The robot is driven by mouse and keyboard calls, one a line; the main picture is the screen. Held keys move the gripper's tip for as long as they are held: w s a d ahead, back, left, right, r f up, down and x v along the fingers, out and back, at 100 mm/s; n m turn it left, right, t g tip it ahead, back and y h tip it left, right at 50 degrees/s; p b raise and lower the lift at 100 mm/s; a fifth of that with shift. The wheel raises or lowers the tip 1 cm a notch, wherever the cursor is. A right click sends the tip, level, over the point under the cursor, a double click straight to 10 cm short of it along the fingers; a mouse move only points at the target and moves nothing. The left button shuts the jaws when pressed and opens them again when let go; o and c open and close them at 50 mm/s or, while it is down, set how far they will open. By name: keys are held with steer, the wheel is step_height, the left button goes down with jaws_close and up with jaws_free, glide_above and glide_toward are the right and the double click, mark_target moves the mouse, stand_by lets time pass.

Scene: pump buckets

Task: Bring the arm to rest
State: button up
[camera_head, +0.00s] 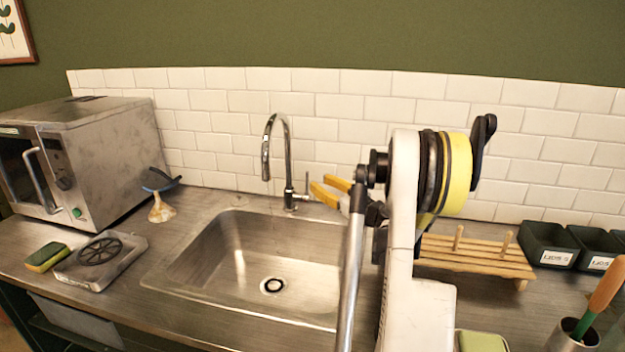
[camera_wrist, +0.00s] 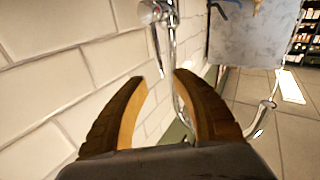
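My gripper (camera_head: 328,192) has yellow-orange fingers and is raised above the right rear of the sink (camera_head: 215,262), just right of the chrome faucet (camera_head: 287,150). In the wrist view my gripper (camera_wrist: 160,95) is open, with a clear gap between its curved fingers. Nothing is held between them. The faucet (camera_wrist: 165,40) shows beyond the fingertips in that view. My arm stands in front of the counter and hides part of the sink's right side and the wall.
A microwave (camera_head: 85,150) stands at the left, with a funnel-like item (camera_head: 161,200), a drain tray (camera_head: 100,258) and a sponge (camera_head: 46,257) near it. A wooden rack (camera_head: 475,258), dark bins (camera_head: 552,245) and a utensil cup (camera_head: 572,338) are at the right. The sink basin looks empty.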

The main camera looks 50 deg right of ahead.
steer(key=shift+s+a, duration=0.1)
steer(key=shift+s, duration=0.4)
